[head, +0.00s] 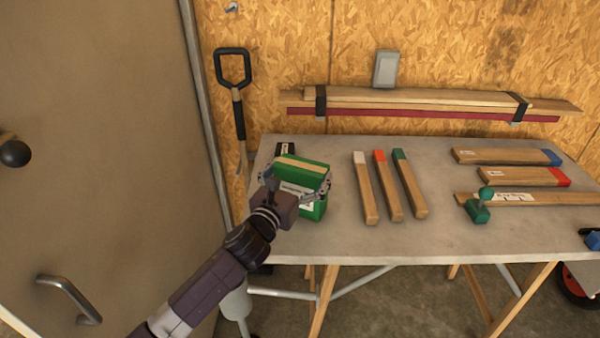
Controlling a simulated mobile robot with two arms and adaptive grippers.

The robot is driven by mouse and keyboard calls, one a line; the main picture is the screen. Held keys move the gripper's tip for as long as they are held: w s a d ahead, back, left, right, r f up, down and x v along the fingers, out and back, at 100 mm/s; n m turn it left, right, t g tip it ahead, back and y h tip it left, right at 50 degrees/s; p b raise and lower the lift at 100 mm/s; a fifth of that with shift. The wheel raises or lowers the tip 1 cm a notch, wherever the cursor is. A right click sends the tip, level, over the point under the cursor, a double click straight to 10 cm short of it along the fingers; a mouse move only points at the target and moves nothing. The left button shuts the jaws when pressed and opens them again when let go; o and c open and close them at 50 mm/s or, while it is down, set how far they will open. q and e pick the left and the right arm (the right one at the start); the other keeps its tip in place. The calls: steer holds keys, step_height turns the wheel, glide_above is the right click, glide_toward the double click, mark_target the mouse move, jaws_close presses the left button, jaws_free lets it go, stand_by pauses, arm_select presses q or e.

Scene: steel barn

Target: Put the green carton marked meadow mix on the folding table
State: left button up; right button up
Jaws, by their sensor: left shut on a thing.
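The green carton (312,172) has a tan strip across its top and a white label on its near side, partly hidden by my gripper. My left gripper (296,190) is shut on the carton, with fingers at its left and right sides. The carton is over the left end of the grey-topped folding table (330,238). I cannot tell whether its base touches the tabletop. My right gripper is not in view.
Three wooden stakes with white, red and green ends (390,185) lie mid-table. More marked boards (510,157) and a small green object (477,210) lie at the right. A spade (235,95) leans against the wall.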

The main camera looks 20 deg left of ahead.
arm_select(q)
steer(key=o, duration=1.8)
steer(key=shift+s, duration=0.1)
steer(key=s+a+b, duration=0.1)
steer(key=s, duration=1)
steer(key=shift+s+a, duration=0.15)
steer(key=shift+s, duration=0.25)
